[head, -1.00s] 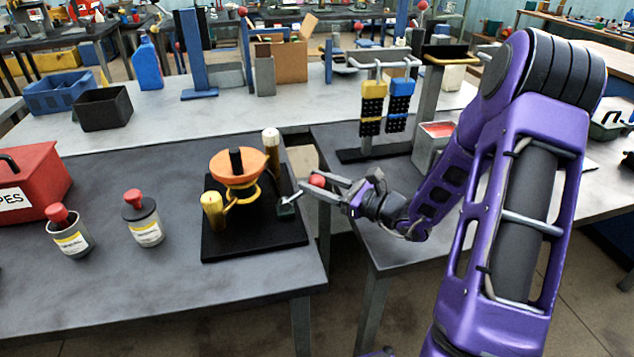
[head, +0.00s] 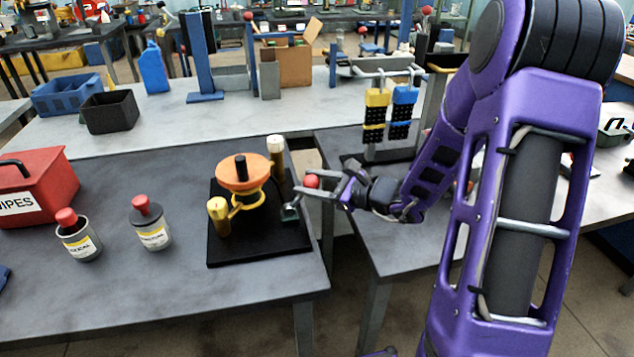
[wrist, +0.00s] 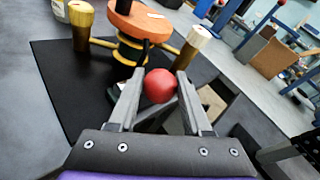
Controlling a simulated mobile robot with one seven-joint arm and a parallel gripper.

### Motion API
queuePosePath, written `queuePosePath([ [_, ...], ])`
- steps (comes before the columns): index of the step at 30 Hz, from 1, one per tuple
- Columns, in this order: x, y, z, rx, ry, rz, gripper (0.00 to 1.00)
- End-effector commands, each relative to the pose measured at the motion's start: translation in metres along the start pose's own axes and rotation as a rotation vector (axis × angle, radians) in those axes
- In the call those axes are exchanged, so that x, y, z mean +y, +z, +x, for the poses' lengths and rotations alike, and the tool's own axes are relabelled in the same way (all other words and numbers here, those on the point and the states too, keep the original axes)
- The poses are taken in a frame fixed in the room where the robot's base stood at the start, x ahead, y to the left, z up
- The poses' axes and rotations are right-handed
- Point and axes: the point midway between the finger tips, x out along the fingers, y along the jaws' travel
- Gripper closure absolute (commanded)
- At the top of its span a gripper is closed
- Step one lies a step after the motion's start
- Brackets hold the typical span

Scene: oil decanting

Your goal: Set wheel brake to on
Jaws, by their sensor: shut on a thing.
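The wheel is an orange disc (head: 244,172) on a yellow mount, standing on a black base plate (head: 240,247); the disc also shows in the wrist view (wrist: 139,20). A small lever bracket (head: 290,213) sits at the right side of the plate. A thin lever rises from it, tilted to the right, and ends in a red ball knob (head: 311,181). My gripper (head: 308,184) comes in from the right and is shut on the red knob. In the wrist view the red knob (wrist: 160,86) sits between both fingers, hiding the lever below it.
Two posts, one yellow (head: 218,215) and one pale-topped (head: 277,158), flank the disc. Two red-capped cans (head: 151,225) (head: 78,238) and a red wipes box (head: 35,188) stand on the left. Padlocks (head: 376,110) hang on a rack behind my arm. A gap separates the two benches.

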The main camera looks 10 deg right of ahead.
Motion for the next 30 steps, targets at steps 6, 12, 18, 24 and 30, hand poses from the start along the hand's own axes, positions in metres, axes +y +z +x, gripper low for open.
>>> queuePosePath([
  [6,0.007,0.012,0.007,0.128,0.007,-0.135,1.0],
  [12,0.012,0.019,0.012,0.219,0.011,-0.228,1.0],
  [18,0.016,0.024,0.016,0.28,0.015,-0.288,1.0],
  [24,0.017,0.026,0.018,0.308,0.017,-0.314,1.0],
  [30,0.018,0.026,0.018,0.315,0.018,-0.32,1.0],
])
